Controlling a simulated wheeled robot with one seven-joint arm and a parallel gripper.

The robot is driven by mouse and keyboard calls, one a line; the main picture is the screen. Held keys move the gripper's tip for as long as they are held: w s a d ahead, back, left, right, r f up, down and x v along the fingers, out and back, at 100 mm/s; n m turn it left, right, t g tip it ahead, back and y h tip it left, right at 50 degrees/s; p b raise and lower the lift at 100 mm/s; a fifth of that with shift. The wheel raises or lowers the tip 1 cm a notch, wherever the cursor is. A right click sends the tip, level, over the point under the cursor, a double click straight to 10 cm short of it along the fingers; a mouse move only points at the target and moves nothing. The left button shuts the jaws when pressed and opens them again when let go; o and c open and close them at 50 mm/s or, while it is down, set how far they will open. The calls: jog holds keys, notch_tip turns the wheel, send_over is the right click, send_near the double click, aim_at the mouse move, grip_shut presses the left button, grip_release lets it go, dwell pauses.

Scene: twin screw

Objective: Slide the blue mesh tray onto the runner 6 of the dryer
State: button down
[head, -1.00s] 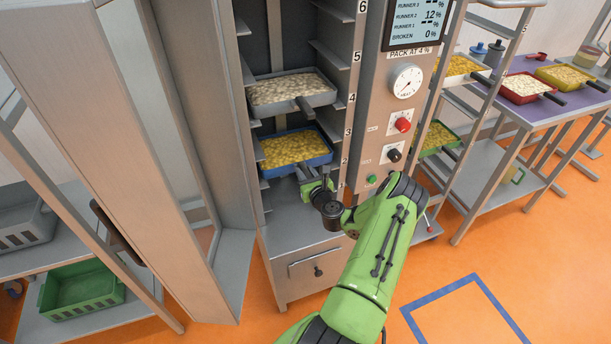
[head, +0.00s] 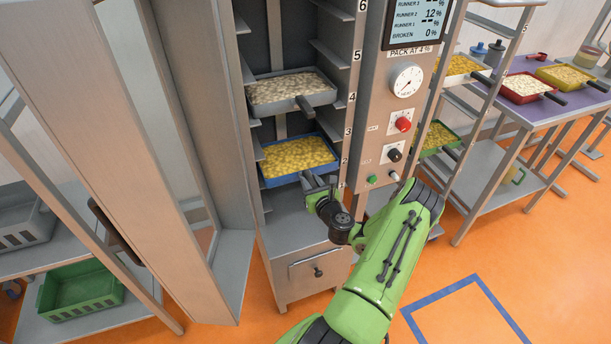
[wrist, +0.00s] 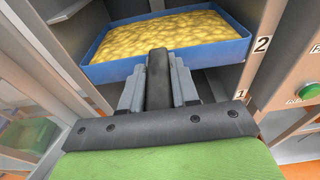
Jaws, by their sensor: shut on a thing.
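The blue mesh tray (head: 298,176), full of yellow pieces, is at the 2 mark of the dryer (head: 262,240), its front end out at the opening. Its blue rim also shows in the wrist view (wrist: 170,52). My gripper (head: 312,188) is in front of the tray. In the wrist view my gripper (wrist: 158,82) is shut on the tray's dark handle, a finger on each side. The 6 label (head: 362,5) is at the top edge of the head view; runner 6 itself is mostly cut off there.
A grey tray (head: 325,95) of pale pieces sits above, near the 4 mark, its handle sticking out. Bare ledges (head: 328,53) show higher up. The open door (head: 165,150) stands left of the opening. The control panel (head: 400,110) is on the right.

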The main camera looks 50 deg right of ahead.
jog(key=shift+r, duration=0.15)
jog(key=shift+s+a, duration=0.1)
jog(key=shift+s, duration=0.15)
jog(key=f+b+v, duration=0.1)
jog(key=f+v, duration=0.1)
jog(key=v, duration=1.4)
jog(key=shift+s+f, duration=0.3)
jog(key=shift+a, duration=0.15)
